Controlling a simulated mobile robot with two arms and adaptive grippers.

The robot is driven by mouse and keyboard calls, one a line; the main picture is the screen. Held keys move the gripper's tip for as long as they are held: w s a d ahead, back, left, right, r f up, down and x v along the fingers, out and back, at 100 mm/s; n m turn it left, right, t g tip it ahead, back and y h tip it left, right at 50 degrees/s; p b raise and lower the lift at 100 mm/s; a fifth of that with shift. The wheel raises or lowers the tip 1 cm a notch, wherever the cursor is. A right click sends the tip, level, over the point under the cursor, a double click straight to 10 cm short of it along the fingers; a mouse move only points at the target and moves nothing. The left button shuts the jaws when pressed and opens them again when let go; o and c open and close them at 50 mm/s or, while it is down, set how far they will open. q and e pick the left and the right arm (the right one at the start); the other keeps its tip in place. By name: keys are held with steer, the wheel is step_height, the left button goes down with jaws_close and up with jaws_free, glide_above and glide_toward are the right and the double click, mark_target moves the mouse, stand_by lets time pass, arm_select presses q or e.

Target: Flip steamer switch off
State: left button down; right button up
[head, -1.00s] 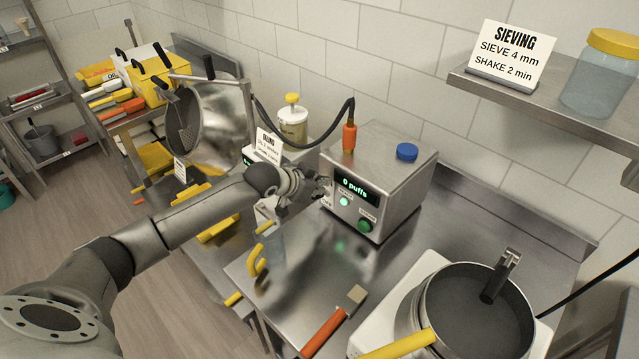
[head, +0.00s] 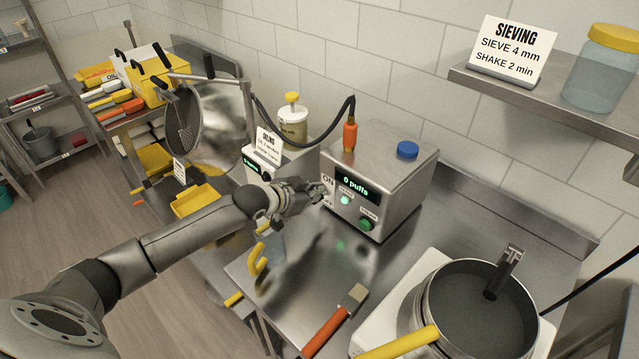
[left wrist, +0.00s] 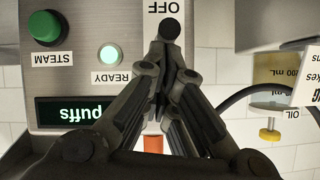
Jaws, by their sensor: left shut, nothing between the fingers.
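The steamer (head: 385,178) is a steel box on the metal table, with a display reading "0 puffs", a lit ready light (head: 345,200) and a green steam button (head: 366,225). My left gripper (head: 322,188) is at the left edge of its front panel, by the ON label. In the left wrist view, where the panel is upside down, the shut, empty fingertips (left wrist: 168,62) are just below a dark round switch knob (left wrist: 170,28), near the OFF label. Touch cannot be told. The fingers hide the rest of the switch. My right gripper is not in view.
A pot (head: 475,310) with a yellow handle stands at the front right. A brush with an orange handle (head: 325,332) lies on the table. An orange-ended hose (head: 349,136) rises from the steamer top. A steel drum (head: 205,120) stands at the left.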

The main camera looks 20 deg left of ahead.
arm_select(q)
steer(key=shift+f, duration=0.1)
steer(key=shift+s+a+f, duration=0.25)
steer(key=shift+s+f, duration=0.05)
steer(key=shift+s, duration=0.4)
steer(key=v, duration=1.2)
